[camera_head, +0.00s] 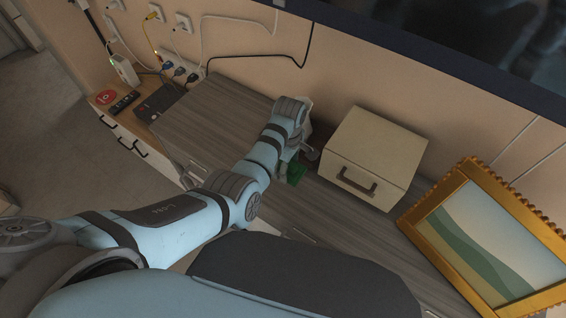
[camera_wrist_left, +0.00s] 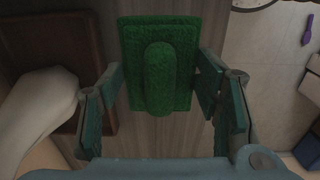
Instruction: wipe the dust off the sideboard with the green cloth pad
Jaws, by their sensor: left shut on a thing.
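The green cloth pad (camera_head: 296,173) shows beside my left gripper (camera_head: 288,163) over the sideboard (camera_head: 212,112), which has a grey wood-grain top. In the left wrist view the pad (camera_wrist_left: 160,40) is a rectangle with a rounded raised grip in its middle. My left gripper (camera_wrist_left: 160,88) is shut on it, with one finger on each side. I cannot tell whether the pad touches the sideboard top. My forearm and wrist hide part of the top. No dust can be made out in these dim views. My right gripper is not in view.
A cream box (camera_head: 372,155) with a dark handle stands just right of my gripper. A gold picture frame (camera_head: 490,240) is further right. A lower cabinet (camera_head: 120,125) with a remote (camera_head: 125,102) is at the left. Cables and sockets line the wall. The sideboard's left part looks clear.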

